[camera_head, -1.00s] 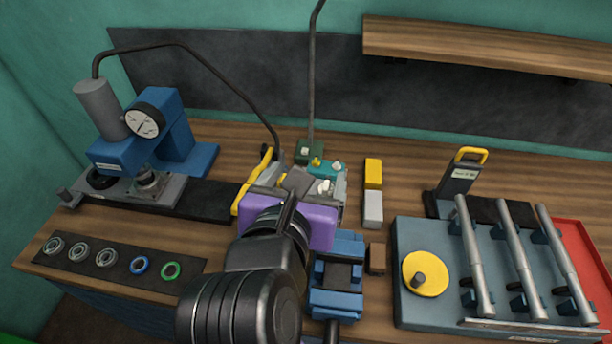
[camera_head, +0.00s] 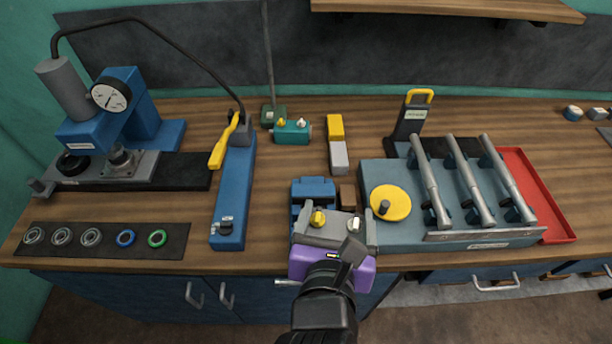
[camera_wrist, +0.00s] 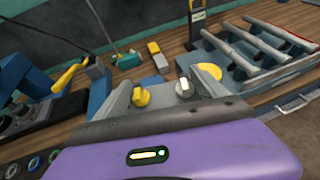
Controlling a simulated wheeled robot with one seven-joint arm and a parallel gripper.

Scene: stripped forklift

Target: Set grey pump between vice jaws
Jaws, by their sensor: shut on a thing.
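The grey pump (camera_head: 335,231), with a yellow and a silver port on top, is held between the fingers of my purple gripper (camera_head: 335,235). In the wrist view the pump (camera_wrist: 164,104) shows between the two grey fingers, its lower part hidden by the purple housing. The blue vice (camera_head: 314,187) stands at the bench's front edge. The held pump is over or in front of the vice's near part and hides it, so I cannot tell its height above the jaws or whether it touches them.
A teal pump (camera_head: 292,131) stands behind on the bench. A brown block (camera_head: 347,196) and a grey fixture (camera_head: 405,222) with a yellow disc (camera_head: 390,203) and several rods are close on the right. A long blue tool (camera_head: 234,195) lies left. Clear wood lies between it and the vice.

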